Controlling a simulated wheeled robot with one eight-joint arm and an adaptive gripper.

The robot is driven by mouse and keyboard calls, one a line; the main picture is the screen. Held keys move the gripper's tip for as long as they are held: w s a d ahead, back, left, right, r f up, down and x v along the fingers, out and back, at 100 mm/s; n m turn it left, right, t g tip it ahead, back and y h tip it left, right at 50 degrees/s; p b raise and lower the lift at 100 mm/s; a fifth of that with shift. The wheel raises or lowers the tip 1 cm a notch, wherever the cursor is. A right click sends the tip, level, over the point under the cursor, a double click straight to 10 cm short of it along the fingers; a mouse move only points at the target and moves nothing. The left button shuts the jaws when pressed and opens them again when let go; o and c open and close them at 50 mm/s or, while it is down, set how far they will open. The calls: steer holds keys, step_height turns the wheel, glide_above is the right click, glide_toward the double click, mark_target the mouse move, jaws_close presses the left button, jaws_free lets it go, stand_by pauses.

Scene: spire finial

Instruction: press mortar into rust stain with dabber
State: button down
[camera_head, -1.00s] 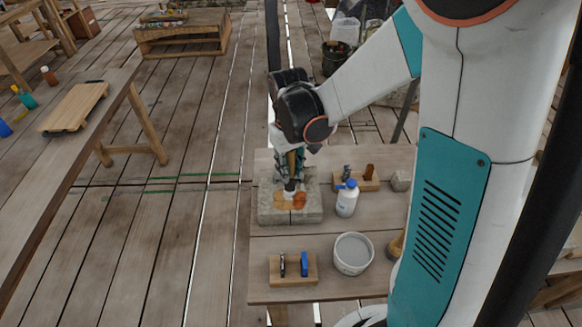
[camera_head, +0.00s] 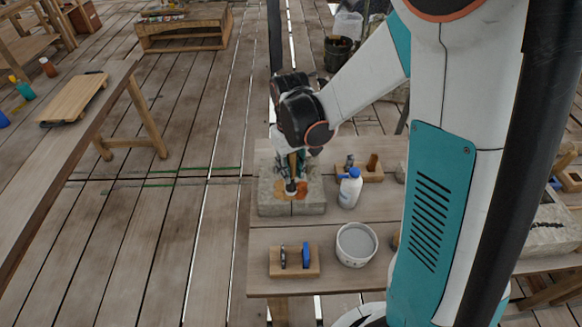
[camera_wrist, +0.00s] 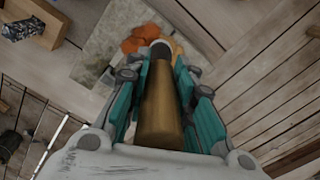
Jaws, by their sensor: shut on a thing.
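My gripper (camera_head: 290,170) is shut on the dabber, whose brown handle (camera_wrist: 160,108) runs between the teal fingers in the wrist view. The dabber has a dark collar and a pale tip (camera_wrist: 162,45). It points down at a grey stone block (camera_head: 291,209) on the table. The orange rust stain (camera_wrist: 140,36) lies on the block's top, showing on both sides of the tip; it also shows in the head view (camera_head: 301,188). The tip is at the stain, but I cannot tell whether it touches. A white tub (camera_head: 356,259) holds grey paste.
A white bottle with a blue cap (camera_head: 350,188) stands right of the block. A wooden holder (camera_head: 292,270) with two small tools is in front. Another wooden holder (camera_head: 373,175) is behind the bottle. My arm hides the table's right part.

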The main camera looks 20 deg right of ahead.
steer(key=shift+f+b, duration=0.65)
steer(key=shift+f, duration=0.1)
stand_by(0.5)
steer(key=shift+s+d+f, duration=0.1)
steer(key=shift+s+d, duration=0.2)
steer(key=shift+d, duration=0.45)
steer(key=shift+s+d, duration=0.3)
steer(key=shift+d, duration=0.4)
stand_by(0.5)
steer(key=shift+w+d, duration=0.1)
steer(key=shift+w, duration=0.1)
steer(key=shift+w+d+b, duration=0.2)
steer(key=shift+w+b, duration=0.1)
steer(key=shift+w+d, duration=0.15)
steer(key=shift+w, duration=0.15)
steer(key=shift+w+a, duration=0.25)
steer(key=shift+a, duration=0.6)
steer(key=shift+w+a, duration=0.2)
steer(key=shift+a, duration=0.6)
steer(key=shift+w+d, duration=0.15)
steer(key=shift+w, duration=0.65)
steer(key=shift+s+d+b, duration=0.25)
steer(key=shift+d, duration=0.45)
steer(key=shift+s+d+b, duration=0.2)
steer(key=shift+s+d, duration=0.05)
steer(key=shift+d, duration=0.45)
